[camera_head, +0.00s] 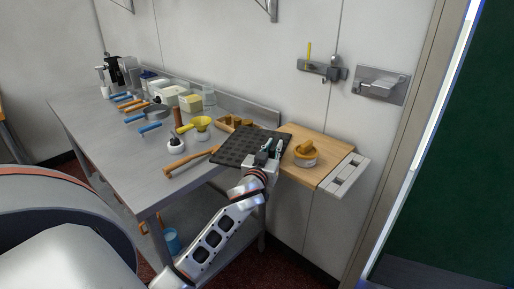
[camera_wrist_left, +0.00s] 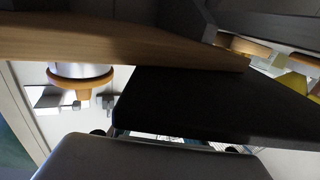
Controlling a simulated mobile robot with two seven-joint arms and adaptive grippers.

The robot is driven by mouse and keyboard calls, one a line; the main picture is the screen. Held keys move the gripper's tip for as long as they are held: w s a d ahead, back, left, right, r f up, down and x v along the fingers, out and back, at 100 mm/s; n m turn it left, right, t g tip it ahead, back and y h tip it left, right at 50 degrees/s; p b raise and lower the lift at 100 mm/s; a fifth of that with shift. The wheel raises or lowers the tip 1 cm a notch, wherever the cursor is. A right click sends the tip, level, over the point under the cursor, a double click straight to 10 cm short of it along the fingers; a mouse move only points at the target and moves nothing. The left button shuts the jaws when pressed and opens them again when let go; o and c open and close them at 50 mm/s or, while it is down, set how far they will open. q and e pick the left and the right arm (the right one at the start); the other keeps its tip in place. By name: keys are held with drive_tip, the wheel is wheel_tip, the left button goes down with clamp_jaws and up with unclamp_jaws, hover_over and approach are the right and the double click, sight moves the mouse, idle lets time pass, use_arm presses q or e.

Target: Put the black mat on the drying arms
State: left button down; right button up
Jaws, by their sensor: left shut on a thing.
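The black mat (camera_head: 238,145) is a flat, dark sheet with a bumpy grid, held roughly level over the right end of the steel table. My left gripper (camera_head: 264,158) is shut on its near right edge. In the left wrist view the mat (camera_wrist_left: 215,103) reaches out from between the fingertips (camera_wrist_left: 165,139). It looks stiff and does not sag. I cannot tell for sure which fittings are the drying arms; metal brackets (camera_head: 268,10) stick out high on the wall. My right gripper is not in view.
A wooden board (camera_head: 325,150) with an orange-and-white bowl (camera_head: 305,154) is right of the mat. A rolling pin (camera_head: 190,160), yellow funnel (camera_head: 202,123) and several tools crowd the steel table (camera_head: 110,150). Wall fittings (camera_head: 380,85) are above the board.

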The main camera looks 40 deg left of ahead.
use_arm(q)
drive_tip(key=shift+r, duration=0.15)
drive_tip(key=shift+r, duration=0.45)
wheel_tip(320, 180, up, 19)
drive_tip(key=p, duration=0.3)
